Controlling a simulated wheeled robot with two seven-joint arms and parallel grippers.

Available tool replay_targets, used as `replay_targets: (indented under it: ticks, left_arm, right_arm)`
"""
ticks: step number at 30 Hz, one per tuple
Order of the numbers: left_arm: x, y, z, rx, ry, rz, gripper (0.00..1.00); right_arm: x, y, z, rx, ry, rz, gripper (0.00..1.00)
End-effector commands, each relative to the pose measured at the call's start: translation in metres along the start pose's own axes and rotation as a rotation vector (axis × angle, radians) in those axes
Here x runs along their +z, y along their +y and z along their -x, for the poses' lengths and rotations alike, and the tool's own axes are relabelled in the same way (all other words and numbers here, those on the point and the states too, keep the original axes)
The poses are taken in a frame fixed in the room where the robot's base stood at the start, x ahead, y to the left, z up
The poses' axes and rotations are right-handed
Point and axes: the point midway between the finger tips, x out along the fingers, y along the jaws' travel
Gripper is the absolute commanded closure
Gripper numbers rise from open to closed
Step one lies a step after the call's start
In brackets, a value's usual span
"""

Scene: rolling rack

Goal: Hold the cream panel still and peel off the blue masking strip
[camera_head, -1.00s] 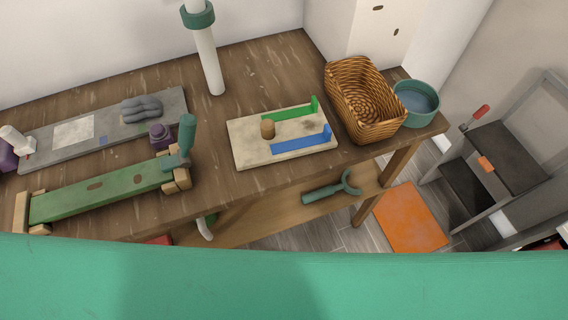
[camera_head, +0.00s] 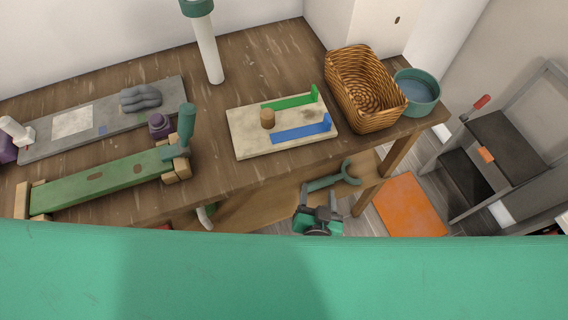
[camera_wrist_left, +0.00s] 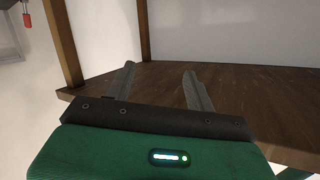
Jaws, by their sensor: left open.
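The cream panel (camera_head: 245,138) lies flat on the wooden workbench, with a round wooden knob (camera_head: 267,118) standing on its left part. The blue masking strip (camera_head: 300,131) lies along its front right side, with a raised tab at its right end. A green strip (camera_head: 288,102) with a similar tab lies behind it. My left gripper (camera_head: 320,198) is in front of and below the bench edge, below the panel in the picture and apart from it. In the left wrist view its two fingers (camera_wrist_left: 158,72) are spread and empty. My right gripper is not in view.
A wicker basket (camera_head: 362,122) and a teal bowl (camera_head: 417,104) stand right of the panel. A white post (camera_head: 208,55) stands behind it. A green clamped board (camera_head: 105,180) lies left.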

Motion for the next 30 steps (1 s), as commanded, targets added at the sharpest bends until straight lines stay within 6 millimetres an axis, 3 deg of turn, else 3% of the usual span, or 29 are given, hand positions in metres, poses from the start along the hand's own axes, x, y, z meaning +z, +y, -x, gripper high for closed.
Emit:
replay_targets:
  ticks: [1,3,5,7,12,15,20,30]
  left_arm:
    - [-0.029,-0.002,0.01,-0.016,0.059,0.044,0.45]
    - [-0.066,-0.006,0.026,-0.041,0.14,0.108,0.45]
    - [-0.094,-0.015,0.039,-0.072,0.2,0.163,0.45]
    - [-0.116,-0.039,0.047,-0.143,0.244,0.219,0.45]
    - [-0.122,-0.095,0.047,-0.327,0.237,0.271,0.45]
    - [-0.123,-0.112,0.047,-0.382,0.231,0.284,0.45]
    - [-0.124,-0.122,0.039,-0.407,0.227,0.288,0.45]
    - [-0.134,-0.148,-0.016,-0.405,0.229,0.284,0.45]
  right_arm:
    - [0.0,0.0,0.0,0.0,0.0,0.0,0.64]
    - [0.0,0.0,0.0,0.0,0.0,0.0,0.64]
    - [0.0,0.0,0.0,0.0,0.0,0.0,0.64]
    - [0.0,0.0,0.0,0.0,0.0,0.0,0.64]
    - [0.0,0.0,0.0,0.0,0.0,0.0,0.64]
    - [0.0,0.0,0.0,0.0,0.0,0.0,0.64]
    - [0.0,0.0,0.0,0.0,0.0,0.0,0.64]
    - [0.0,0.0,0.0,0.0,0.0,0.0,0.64]
